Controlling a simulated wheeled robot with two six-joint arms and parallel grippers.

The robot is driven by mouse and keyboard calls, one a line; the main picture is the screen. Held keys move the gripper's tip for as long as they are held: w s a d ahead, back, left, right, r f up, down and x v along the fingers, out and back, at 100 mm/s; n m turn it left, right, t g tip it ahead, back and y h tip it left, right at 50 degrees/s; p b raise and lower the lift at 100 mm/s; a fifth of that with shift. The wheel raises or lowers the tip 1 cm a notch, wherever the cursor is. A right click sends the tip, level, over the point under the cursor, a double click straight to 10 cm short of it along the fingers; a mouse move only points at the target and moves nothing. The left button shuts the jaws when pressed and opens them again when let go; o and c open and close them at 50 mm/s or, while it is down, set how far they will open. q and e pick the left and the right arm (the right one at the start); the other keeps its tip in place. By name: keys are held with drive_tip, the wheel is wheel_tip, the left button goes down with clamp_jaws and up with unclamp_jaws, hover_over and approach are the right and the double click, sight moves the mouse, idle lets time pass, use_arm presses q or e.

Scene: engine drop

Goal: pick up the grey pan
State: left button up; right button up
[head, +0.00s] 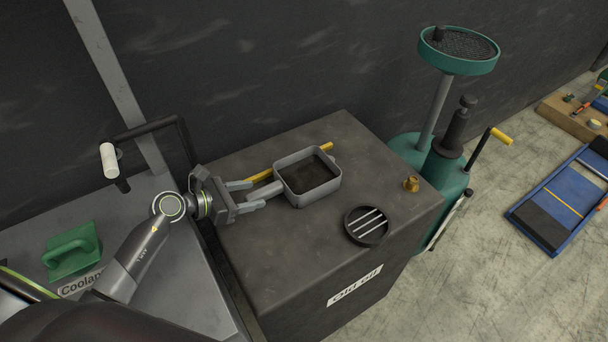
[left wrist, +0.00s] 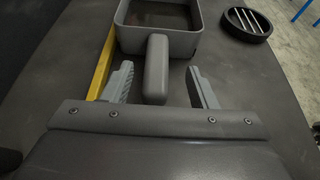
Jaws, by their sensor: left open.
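The grey pan (head: 311,196) is a small rectangular tray with dark contents or a dark inside. It sits on top of the dark Old oil cabinet (head: 290,250). Its stubby grey handle (head: 266,190) points left toward my left gripper (head: 246,195). In the left wrist view the pan (left wrist: 181,43) is at the top and its handle (left wrist: 157,70) reaches down between the two fingers. My left gripper (left wrist: 160,85) is open, with a finger on each side of the handle and a gap on both sides. My right gripper is not in view.
A yellow-ended rod (head: 262,175) lies behind the pan, close to the left finger in the left wrist view. A round slotted black drain cover (head: 367,225) and a brass plug (head: 411,184) are on the cabinet. A green drainer (head: 458,50) stands right; a green coolant jug (head: 72,250) is left.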

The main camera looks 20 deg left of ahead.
sight(262, 191)
use_arm(q)
drive_tip(key=shift+w+d, duration=0.2)
drive_tip(key=shift+w, duration=0.05)
drive_tip(key=p+x, duration=0.1)
drive_tip(key=x, duration=0.3)
drive_tip(key=shift+w+a+p, duration=0.15)
drive_tip(key=shift+p, duration=0.25)
drive_tip(key=shift+w+d+f, duration=0.15)
drive_tip(key=shift+d+f, duration=0.05)
drive_tip(key=shift+f, duration=0.1)
drive_tip(key=shift+c, duration=0.2)
drive_tip(key=shift+r, duration=0.1)
clamp_jaws()
